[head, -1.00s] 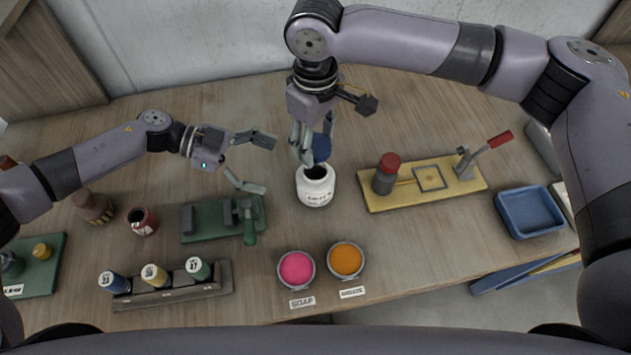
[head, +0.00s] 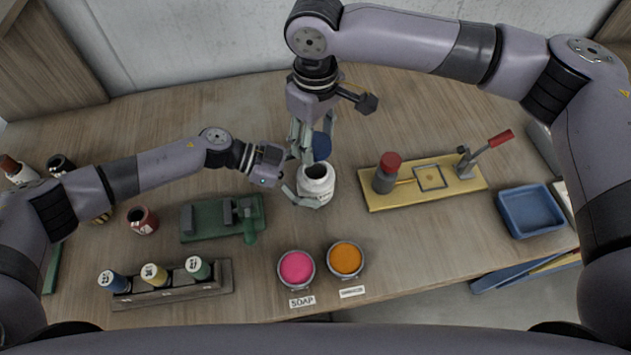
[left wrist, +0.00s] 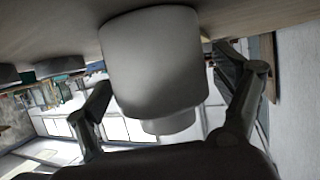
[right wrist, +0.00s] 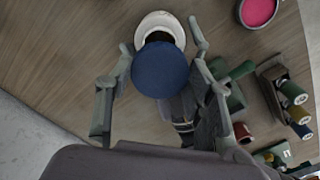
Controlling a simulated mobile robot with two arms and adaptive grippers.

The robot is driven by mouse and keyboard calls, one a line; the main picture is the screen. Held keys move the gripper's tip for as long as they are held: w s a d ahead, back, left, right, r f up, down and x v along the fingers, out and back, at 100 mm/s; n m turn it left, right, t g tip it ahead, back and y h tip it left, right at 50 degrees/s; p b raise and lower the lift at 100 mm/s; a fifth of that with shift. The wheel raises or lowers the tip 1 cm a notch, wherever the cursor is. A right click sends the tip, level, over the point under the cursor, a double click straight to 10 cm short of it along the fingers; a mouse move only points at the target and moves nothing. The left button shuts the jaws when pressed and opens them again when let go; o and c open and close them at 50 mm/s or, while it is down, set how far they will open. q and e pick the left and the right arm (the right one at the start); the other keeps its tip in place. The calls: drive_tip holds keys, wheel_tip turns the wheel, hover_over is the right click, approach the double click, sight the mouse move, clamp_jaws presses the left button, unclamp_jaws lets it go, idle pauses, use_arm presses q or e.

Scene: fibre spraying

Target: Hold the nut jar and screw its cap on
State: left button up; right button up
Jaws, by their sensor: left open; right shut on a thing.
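The white nut jar (head: 316,186) stands upright on the table with its dark mouth uncovered. In the left wrist view the jar (left wrist: 155,60) fills the middle. My left gripper (head: 305,182) is open, with its fingers on either side of the jar and gaps visible beside it. My right gripper (head: 315,143) points down above the jar and is shut on the blue cap (head: 322,147). In the right wrist view the cap (right wrist: 160,70) overlaps part of the jar's white rim (right wrist: 153,22) and looks apart from it. The cap's far side is hidden.
A green fixture (head: 205,218) stands left of the jar. A yellow board (head: 440,190) with a red-topped bottle and lever lies to the right. Pink (head: 297,267) and orange (head: 346,258) bowls stand in front. A blue tray (head: 530,211) is far right.

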use_arm(q)
drive_tip(key=c, duration=1.8)
use_arm(e)
drive_tip(key=shift+f, duration=2.5)
